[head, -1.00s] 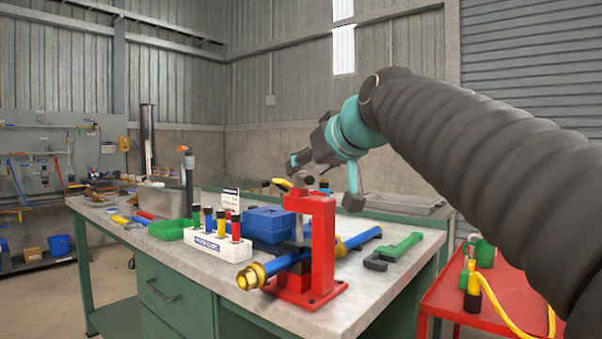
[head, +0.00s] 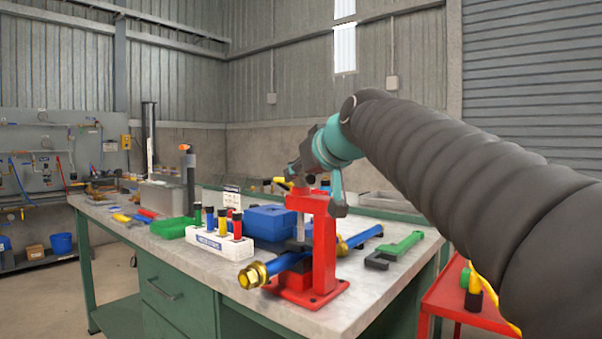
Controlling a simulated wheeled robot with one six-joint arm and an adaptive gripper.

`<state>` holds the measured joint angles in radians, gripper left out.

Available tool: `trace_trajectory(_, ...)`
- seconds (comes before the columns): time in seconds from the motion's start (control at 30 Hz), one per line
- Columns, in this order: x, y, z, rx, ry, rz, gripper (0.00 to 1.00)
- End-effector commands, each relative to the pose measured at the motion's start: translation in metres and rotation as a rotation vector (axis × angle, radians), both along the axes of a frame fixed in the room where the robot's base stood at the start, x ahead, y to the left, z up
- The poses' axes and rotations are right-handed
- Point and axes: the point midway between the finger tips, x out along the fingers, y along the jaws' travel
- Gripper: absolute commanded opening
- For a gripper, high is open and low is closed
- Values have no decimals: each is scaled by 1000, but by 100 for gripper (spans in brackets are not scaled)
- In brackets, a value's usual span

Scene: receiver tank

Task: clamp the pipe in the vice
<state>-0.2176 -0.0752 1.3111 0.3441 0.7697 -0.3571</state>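The red vice (head: 323,245) stands upright on its base plate near the workbench's front edge. The blue pipe (head: 287,263) with a brass end fitting (head: 252,275) lies through the vice's lower opening. Its far part (head: 364,237) shows beyond the red frame. My gripper (head: 318,187) is at the top of the vice, by the dark screw head. Its fingers look apart, one on each side of the vice top. Whether they touch the screw or its handle is unclear. The jaw on the pipe is mostly hidden by the frame.
A blue box (head: 268,223), a white holder (head: 217,243) with coloured bottles and a green tray (head: 172,228) stand left of the vice. A green wrench (head: 395,250) lies to its right. A red cart (head: 462,307) stands beside the bench (head: 205,276).

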Motion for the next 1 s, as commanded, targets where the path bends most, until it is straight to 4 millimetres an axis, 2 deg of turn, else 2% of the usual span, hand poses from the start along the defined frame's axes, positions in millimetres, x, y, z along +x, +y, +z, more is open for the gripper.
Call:
trace_trajectory(0.47, 0, 0, -1, 1, 1, 105, 0)
trace_trajectory(0.77, 0, 0, 0, -1, 0, 111, 0)
trace_trajectory(0.8, 0, 0, 0, -1, 0, 111, 33)
trace_trajectory(0.87, 0, 0, 0, 0, 1, 110, 48)
trace_trajectory(0.9, 0, 0, 0, 0, 1, 110, 52)
trace_trajectory(1.0, 0, 0, 0, 0, 1, 110, 52)
